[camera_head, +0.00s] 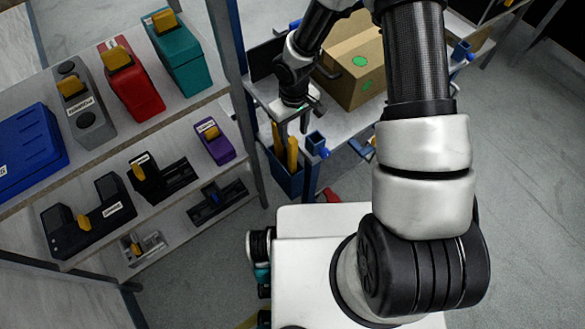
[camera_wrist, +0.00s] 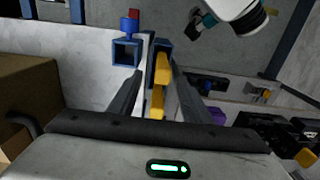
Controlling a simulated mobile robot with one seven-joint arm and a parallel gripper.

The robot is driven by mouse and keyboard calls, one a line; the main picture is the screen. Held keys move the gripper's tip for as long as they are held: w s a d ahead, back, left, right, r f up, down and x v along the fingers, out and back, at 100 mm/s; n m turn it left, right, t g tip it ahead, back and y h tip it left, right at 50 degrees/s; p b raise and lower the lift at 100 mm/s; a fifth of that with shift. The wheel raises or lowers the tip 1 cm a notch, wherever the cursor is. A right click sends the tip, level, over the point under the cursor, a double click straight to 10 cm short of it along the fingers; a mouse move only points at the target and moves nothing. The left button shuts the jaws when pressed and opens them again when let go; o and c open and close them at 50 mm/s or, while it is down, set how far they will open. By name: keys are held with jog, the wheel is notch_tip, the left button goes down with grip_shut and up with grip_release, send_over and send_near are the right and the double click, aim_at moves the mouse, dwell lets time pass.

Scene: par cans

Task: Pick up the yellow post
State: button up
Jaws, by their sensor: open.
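Two yellow posts stand upright in a blue bin (camera_head: 288,184) on the front edge of the bench: a left post (camera_head: 277,138) and a right post (camera_head: 292,153). I cannot tell which one the task means. My gripper (camera_head: 294,124) is over the bin, pointing down, with the posts close below its fingers. In the wrist view my gripper (camera_wrist: 165,70) is open, and the two yellow posts, one higher (camera_wrist: 163,68) and one lower (camera_wrist: 157,102), show in the gap between the fingers. Neither post is visibly gripped. The posts' lower ends are hidden in the bin.
A cardboard box (camera_head: 353,62) with green stickers stands on the bench behind the gripper. A small blue square holder (camera_head: 316,140) is right of the bin, close to the fingers. A shelf rack (camera_head: 130,128) with several toolboxes and cases fills the left side.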

aim_at(292, 148)
jog(key=f, duration=0.3)
jog(key=f+b, duration=0.1)
jog(key=f, duration=0.4)
jog(key=shift+s+a+f, duration=0.1)
jog(key=shift+a+f, duration=0.15)
jog(key=shift+f, duration=0.05)
jog(key=c, duration=1.1)
